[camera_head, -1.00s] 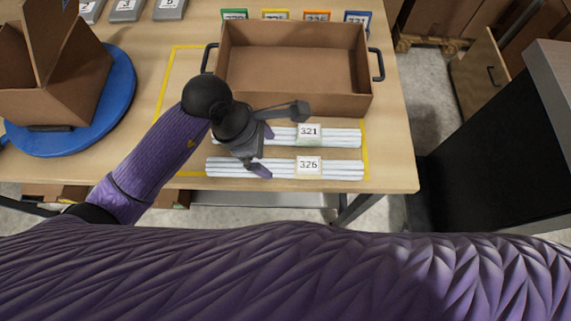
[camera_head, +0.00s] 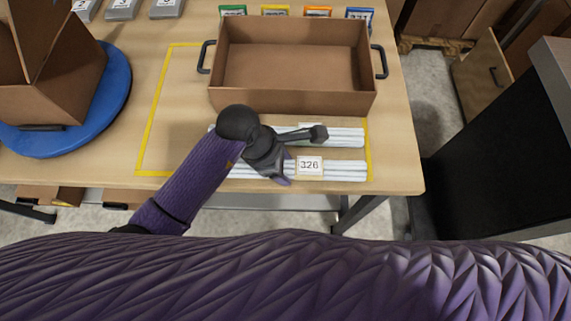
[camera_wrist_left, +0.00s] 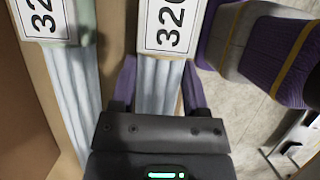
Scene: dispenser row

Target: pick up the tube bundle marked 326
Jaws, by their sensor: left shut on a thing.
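The tube bundle marked 326 (camera_head: 345,170) is a row of pale tubes with a white label, lying along the table's front edge. My left gripper (camera_head: 284,168) is shut on this bundle, left of its label. In the left wrist view, my left gripper (camera_wrist_left: 158,82) has one purple finger on each side of the bundle marked 326 (camera_wrist_left: 154,85), just below the label. A second tube bundle (camera_head: 345,137) lies parallel behind it, its label mostly hidden by my wrist. It also shows in the left wrist view (camera_wrist_left: 72,90), left of the fingers. My right gripper is out of view.
An open brown box (camera_head: 290,100) with black handles stands just behind the bundles. A blue round turntable (camera_head: 112,100) carrying a carton is at the left. Coloured number cards stand behind the box. Bare table lies inside the yellow outline, left of the bundles.

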